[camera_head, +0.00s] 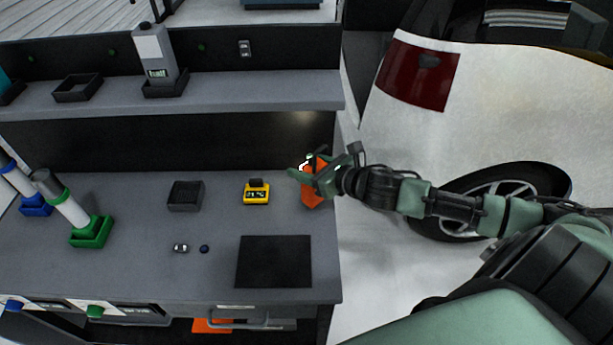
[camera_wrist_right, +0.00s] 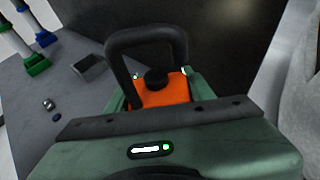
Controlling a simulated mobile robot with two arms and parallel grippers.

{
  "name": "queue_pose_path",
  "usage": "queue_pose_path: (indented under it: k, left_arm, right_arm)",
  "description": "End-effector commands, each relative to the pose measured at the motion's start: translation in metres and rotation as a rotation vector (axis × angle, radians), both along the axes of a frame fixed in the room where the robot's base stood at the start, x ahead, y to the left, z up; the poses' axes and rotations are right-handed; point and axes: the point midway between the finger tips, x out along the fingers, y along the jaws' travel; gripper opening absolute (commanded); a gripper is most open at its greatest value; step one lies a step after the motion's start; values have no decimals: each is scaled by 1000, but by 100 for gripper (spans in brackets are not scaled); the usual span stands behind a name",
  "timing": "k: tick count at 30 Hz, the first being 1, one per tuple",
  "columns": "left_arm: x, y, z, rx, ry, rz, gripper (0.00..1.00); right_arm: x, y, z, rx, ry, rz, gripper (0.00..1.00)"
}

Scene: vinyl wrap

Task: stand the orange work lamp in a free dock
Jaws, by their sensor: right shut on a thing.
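The orange work lamp (camera_head: 312,196) is at the right end of the workbench in the head view. My right gripper (camera_head: 318,172) is shut on it. In the right wrist view the lamp's orange body (camera_wrist_right: 162,92) and its black loop handle sit between the fingers. Whether the lamp touches the bench top cannot be told. An empty black square dock (camera_head: 185,195) stands mid-bench; it also shows in the right wrist view (camera_wrist_right: 88,66). On the shelf, another black dock (camera_head: 77,88) is empty, and one dock (camera_head: 165,88) holds a grey device. My left gripper is not in view.
A yellow meter (camera_head: 256,192) stands between the mid-bench dock and the lamp. A black mat (camera_head: 273,261), a small metal part (camera_head: 181,248) and a dark blue knob (camera_head: 204,249) lie nearer the front. A white car (camera_head: 480,110) is at right.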

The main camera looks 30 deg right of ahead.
Motion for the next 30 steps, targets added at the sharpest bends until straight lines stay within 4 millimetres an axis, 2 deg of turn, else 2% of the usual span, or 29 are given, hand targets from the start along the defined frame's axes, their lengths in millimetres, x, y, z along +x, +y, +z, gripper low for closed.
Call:
queue_pose_path:
  k: [3,6,8,14,25,27,30]
  left_arm:
    - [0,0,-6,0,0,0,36]
    - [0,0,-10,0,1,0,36]
    - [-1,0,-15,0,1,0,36]
    - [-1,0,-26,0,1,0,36]
    - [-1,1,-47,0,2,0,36]
    - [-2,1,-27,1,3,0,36]
    - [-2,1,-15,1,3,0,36]
  right_arm:
    - [1,0,22,-6,-6,4,0]
    - [-1,1,34,-5,-3,3,0]
    - [-13,9,28,0,3,4,0]
    - [-46,29,29,0,2,5,0]
    - [-121,75,30,3,1,3,0]
    - [-130,79,39,6,4,-2,0]
    - [-142,87,40,6,2,-3,0]
